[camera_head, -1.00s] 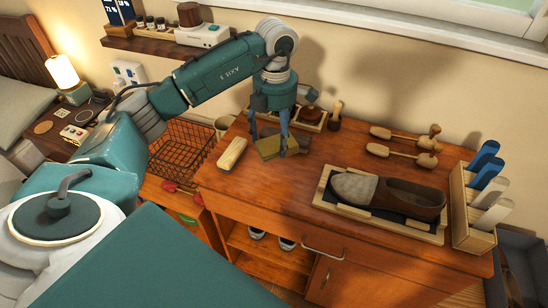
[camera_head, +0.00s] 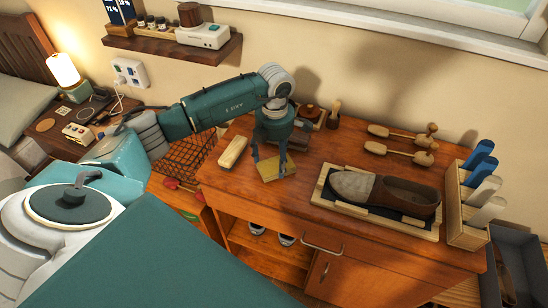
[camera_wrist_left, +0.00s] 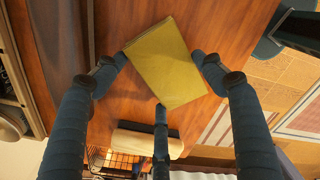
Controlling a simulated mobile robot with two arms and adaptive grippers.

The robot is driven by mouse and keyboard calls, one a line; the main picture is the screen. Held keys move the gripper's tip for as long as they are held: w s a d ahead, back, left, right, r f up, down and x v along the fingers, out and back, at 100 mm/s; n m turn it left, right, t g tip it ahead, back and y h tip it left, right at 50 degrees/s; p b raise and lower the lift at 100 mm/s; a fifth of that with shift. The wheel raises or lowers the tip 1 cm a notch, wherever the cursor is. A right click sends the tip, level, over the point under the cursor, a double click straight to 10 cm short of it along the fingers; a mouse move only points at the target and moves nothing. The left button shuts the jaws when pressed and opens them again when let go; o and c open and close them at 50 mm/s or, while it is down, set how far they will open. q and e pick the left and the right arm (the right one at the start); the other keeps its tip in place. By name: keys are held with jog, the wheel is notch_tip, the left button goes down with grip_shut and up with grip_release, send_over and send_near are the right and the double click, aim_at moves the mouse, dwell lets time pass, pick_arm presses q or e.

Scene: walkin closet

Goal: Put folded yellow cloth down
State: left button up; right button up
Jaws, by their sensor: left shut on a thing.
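The folded yellow cloth (camera_head: 277,169) is a flat, roughly square pad over the wooden cabinet top, close to its front edge. My left gripper (camera_head: 270,160) comes down from above with its fingers around the cloth and is shut on it. In the left wrist view the cloth (camera_wrist_left: 165,62) lies between the fingers, which meet its sides and lower edge. I cannot tell whether its underside touches the wood. My right gripper is in neither view.
A pale wood-backed brush (camera_head: 232,152) lies just left of the cloth. A brown shoe (camera_head: 390,192) on a tray is to the right, beside a wooden holder (camera_head: 470,228) with blue and white pieces. Bare cabinet top (camera_head: 310,165) lies between cloth and tray.

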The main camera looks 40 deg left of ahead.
aim_at(275, 161)
pick_arm(q)
jog(key=o, duration=0.5)
jog(key=shift+f, duration=0.15)
jog(key=o, duration=0.5)
jog(key=shift+c, duration=0.2)
jog(key=shift+r, duration=0.35)
notch_tip(275, 161, up, 12)
jog(key=b, duration=0.3)
jog(key=shift+f, duration=0.15)
